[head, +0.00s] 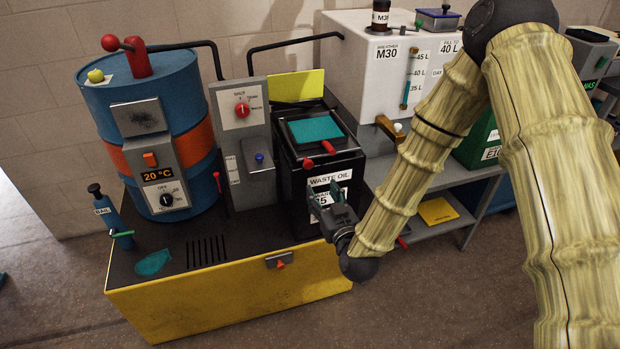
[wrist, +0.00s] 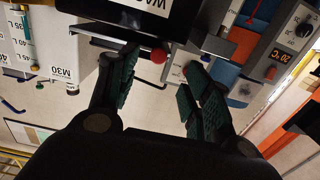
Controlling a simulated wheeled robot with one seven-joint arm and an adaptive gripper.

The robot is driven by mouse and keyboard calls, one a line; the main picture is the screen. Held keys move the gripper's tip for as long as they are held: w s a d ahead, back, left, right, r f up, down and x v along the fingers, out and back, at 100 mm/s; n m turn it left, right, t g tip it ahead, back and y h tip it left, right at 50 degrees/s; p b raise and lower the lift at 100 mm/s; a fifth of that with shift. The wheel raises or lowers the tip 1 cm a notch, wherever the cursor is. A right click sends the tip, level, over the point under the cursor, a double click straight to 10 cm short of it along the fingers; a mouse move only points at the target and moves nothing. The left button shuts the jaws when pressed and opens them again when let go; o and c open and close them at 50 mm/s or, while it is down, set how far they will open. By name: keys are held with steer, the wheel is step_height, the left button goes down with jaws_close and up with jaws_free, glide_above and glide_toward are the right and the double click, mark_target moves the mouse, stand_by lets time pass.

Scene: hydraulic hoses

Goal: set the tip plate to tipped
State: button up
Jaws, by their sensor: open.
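No label in view names the tip plate. A teal plate (head: 315,129) lies in a dark frame on top of the black waste oil box (head: 292,190) and looks roughly flat. A red handle (head: 328,147) sticks out at its front edge. My gripper (head: 325,193) is open in front of the box's label, below the handle. In the wrist view my gripper's fingers (wrist: 160,88) are spread with nothing between them. A red ball knob (wrist: 158,56) shows beyond them, near the box's dark edge. My gripper covers part of the box's front.
A blue drum (head: 105,100) with an orange band and a switch panel (head: 243,112) stand left of the box on a yellow-sided base (head: 220,300). A white tank (head: 350,70) stands behind right on a grey bench. The floor in front is clear.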

mark_target(309, 166)
steer(key=x, duration=0.3)
steer(key=p+x, duration=0.1)
steer(key=x, duration=0.3)
steer(key=r+x, duration=0.1)
steer(key=x, duration=0.3)
steer(key=shift+w+a+r, duration=0.1)
jaws_close()
